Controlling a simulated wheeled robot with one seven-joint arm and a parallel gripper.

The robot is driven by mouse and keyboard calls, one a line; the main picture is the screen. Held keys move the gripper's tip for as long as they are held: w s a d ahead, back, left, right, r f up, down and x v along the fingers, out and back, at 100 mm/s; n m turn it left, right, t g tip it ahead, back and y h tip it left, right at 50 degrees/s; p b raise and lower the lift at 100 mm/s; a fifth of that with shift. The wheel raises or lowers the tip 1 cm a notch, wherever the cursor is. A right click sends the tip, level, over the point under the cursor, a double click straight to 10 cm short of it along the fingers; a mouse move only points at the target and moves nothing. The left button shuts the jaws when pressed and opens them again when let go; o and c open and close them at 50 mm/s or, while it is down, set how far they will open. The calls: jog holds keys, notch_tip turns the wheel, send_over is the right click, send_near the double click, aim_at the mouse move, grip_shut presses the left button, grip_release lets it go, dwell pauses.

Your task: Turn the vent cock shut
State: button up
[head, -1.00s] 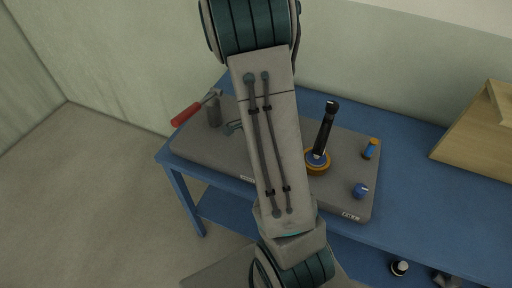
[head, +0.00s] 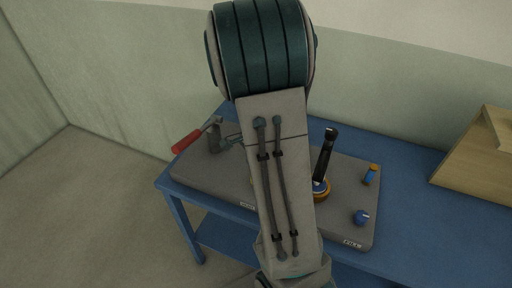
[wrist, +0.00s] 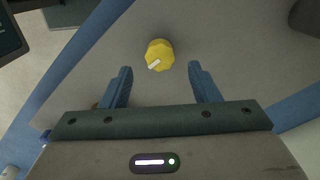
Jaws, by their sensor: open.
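A yellow faceted knob (wrist: 160,53) with a white pointer mark stands on the grey board in the wrist view. The mark points to the lower left. Nothing in view labels it as the vent cock. My gripper (wrist: 159,74) is open and empty, with its blue fingers to either side of the picture's middle. The knob shows just ahead of the gap between the fingertips, and I see no contact.
The grey board (head: 205,172) lies on a blue table (head: 415,205). It carries a red-handled lever (head: 187,142) at left, a black upright lever (head: 324,155) on an orange base, a blue knob (head: 360,217) and a blue-and-orange fitting (head: 370,175). A wooden box (head: 480,160) stands at right.

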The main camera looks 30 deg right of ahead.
notch_tip(320, 180, up, 9)
dwell(0.8)
jog(key=s+a+r+n+t, duration=0.1)
jog(key=s+a+r+n, duration=0.3)
jog(key=s+a+n, duration=0.2)
jog(key=s+a+r+n+t, duration=0.2)
jog(key=s+a+n, duration=0.4)
jog(key=n, duration=0.5)
jog(key=shift+s+r+n+t, duration=0.3)
jog(key=shift+s+r, duration=0.15)
jog(key=shift+r, duration=0.4)
jog(key=shift+a, duration=0.1)
